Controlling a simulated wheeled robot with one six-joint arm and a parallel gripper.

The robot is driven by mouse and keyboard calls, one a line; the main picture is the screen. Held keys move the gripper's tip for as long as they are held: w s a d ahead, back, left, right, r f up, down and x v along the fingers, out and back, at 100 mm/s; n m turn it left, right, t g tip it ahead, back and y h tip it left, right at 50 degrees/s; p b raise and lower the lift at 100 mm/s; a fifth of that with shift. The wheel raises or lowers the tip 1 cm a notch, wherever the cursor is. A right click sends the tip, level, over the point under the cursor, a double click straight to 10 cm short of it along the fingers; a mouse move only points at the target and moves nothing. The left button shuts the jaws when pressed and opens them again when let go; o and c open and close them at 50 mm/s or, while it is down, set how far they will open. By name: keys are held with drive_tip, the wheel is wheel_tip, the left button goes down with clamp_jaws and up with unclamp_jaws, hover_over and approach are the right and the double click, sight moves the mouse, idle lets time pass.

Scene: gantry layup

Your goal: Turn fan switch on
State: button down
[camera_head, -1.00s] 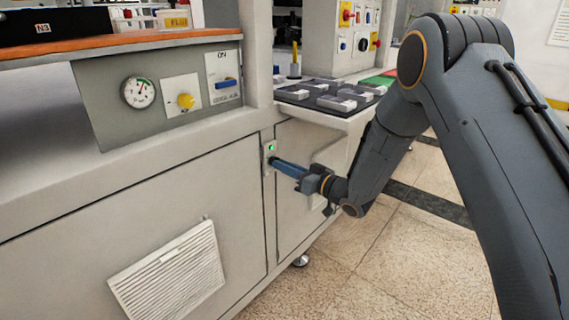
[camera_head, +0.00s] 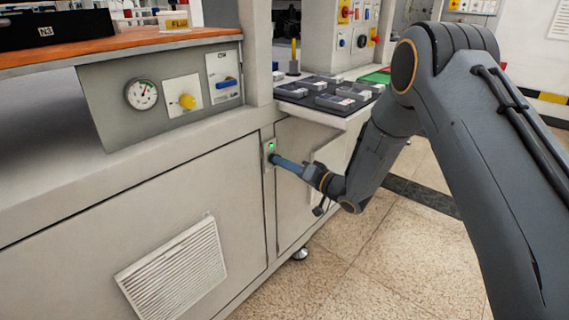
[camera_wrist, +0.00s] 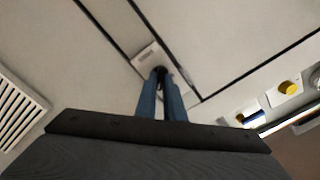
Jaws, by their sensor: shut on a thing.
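The switch plate (camera_head: 269,148) is a small pale plate on the cabinet's narrow post, with a lit green light near its top. My gripper (camera_head: 276,160) reaches it from the right, its blue fingers against the plate's lower part. In the wrist view, the plate (camera_wrist: 146,57) is at upper middle, and my two blue fingers (camera_wrist: 160,76) close on a small dark piece at its lower edge. The fingertips largely hide this piece.
A panel with a gauge (camera_head: 141,94), a yellow knob (camera_head: 187,102) and a blue handle (camera_head: 226,83) is at upper left. A vent grille (camera_head: 175,272) is below. A shelf with grey blocks (camera_head: 333,102) juts out above my gripper. The floor at right is clear.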

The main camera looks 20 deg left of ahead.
drive_tip(key=shift+s+a, duration=0.15)
drive_tip(key=shift+s, duration=0.05)
drive_tip(key=c, duration=1.9)
unclamp_jaws()
drive_tip(key=shift+a, duration=0.1)
drive_tip(key=shift+o, duration=0.2)
drive_tip(key=shift+w+d, duration=0.15)
drive_tip(key=shift+d, duration=0.1)
drive_tip(key=v, duration=0.7)
drive_tip(key=shift+d, duration=0.4)
